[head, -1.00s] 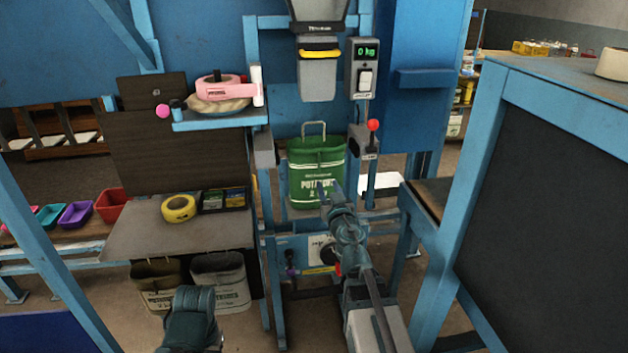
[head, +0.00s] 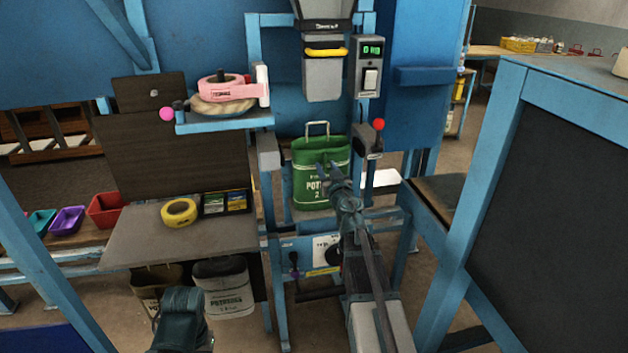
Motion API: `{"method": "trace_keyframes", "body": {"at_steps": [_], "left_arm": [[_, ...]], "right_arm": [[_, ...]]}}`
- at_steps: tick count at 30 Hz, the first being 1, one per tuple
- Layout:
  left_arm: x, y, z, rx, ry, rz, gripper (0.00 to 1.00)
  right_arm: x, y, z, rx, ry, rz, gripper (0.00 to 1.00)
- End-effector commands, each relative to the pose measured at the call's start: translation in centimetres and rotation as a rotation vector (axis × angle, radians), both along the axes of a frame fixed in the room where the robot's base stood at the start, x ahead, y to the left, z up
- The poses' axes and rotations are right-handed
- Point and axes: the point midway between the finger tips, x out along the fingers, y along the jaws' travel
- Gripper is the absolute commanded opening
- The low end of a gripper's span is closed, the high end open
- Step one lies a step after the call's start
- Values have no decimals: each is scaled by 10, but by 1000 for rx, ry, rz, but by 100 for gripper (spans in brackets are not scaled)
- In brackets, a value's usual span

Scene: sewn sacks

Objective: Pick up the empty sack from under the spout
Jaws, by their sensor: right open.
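The green sack (head: 312,196) with white print stands upright under the grey spout (head: 322,75), with a metal loop handle (head: 318,129) above its top edge. My right gripper (head: 332,172) is open in front of the sack's right half and hides part of its print. I cannot tell whether the fingers touch the sack. Part of my left arm shows at the bottom left, but its gripper is out of view.
A scale box (head: 369,66) reading 0 kg and a red-knobbed lever (head: 378,125) stand right of the sack. A blue frame post (head: 271,220) stands left. A side table (head: 180,236) holds yellow tape (head: 179,212). A large dark-panelled blue frame (head: 485,175) fills the right.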

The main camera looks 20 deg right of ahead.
Motion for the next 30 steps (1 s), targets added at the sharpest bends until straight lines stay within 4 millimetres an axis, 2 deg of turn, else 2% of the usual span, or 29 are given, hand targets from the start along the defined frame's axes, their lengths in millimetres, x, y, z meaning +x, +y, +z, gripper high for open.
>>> {"method": "trace_keyframes", "body": {"at_steps": [5, 8, 12, 13, 30], "left_arm": [[0, 0, 0, 0, 0, 0, 50], [0, 0, 0, 0, 0, 0, 50], [0, 0, 0, 0, 0, 0, 50], [0, 0, 0, 0, 0, 0, 50], [0, 0, 0, 0, 0, 0, 50]], "right_arm": [[0, 0, 0, 0, 0, 0, 42], [0, 0, 0, 0, 0, 0, 28], [0, 0, 0, 0, 0, 0, 3], [0, 0, 0, 0, 0, 0, 0], [0, 0, 0, 0, 0, 0, 0]]}}
